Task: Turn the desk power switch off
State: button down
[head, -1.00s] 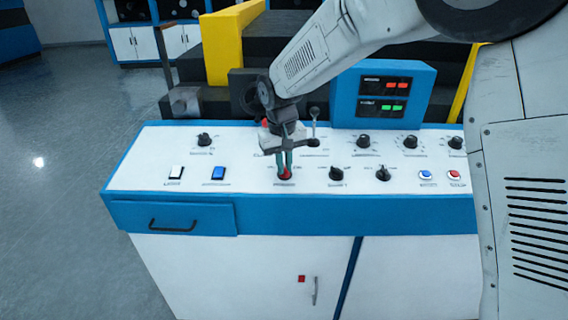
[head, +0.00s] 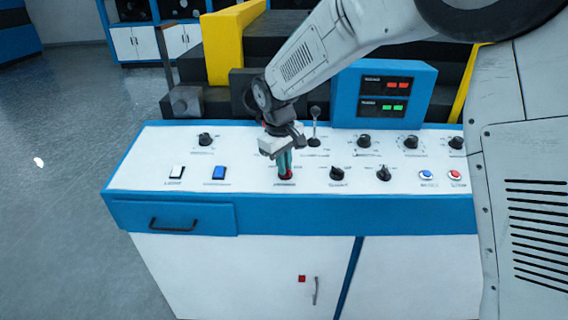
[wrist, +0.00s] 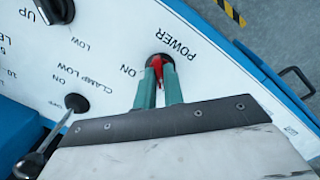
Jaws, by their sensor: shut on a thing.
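The power switch (head: 286,176) is a small red knob on a dark round base, on the white top of the desk near its front edge. In the wrist view the red knob (wrist: 157,63) sits beside the word POWER, with ON printed to its left. My gripper (head: 285,168) points down at it, and its two green fingers are shut on the red knob, one on each side (wrist: 158,75). The fingers partly cover the knob, and any OFF mark is hidden.
A white rocker (head: 176,172) and a blue rocker (head: 219,173) lie to the left. Black knobs (head: 337,173) and blue and red buttons (head: 455,175) lie to the right. A lever (head: 315,125) stands behind my gripper, and a blue display box (head: 384,95) is at the back.

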jog(key=shift+r, duration=0.1)
jog(key=c, duration=1.5)
grip_release()
notch_tip(320, 180, up, 8)
jog(key=shift+s+a, duration=0.35)
jog(key=s+d+r+m, duration=0.1)
jog(key=s+d+m, duration=0.2)
jog(key=s+d, duration=0.5)
jog(key=s+d+r+m, duration=0.1)
jog(key=s+d+m, duration=0.1)
jog(key=s+d, duration=0.7)
jog(key=s+d+r+m+y, duration=0.1)
jog(key=s+d+r+m, duration=0.1)
jog(key=s+d, duration=0.7)
jog(key=s+m, duration=0.1)
jog(key=s, duration=0.7)
jog(key=shift+s+d+m, duration=0.2)
jog(key=shift+s+m, duration=0.05)
jog(key=shift+m, duration=0.05)
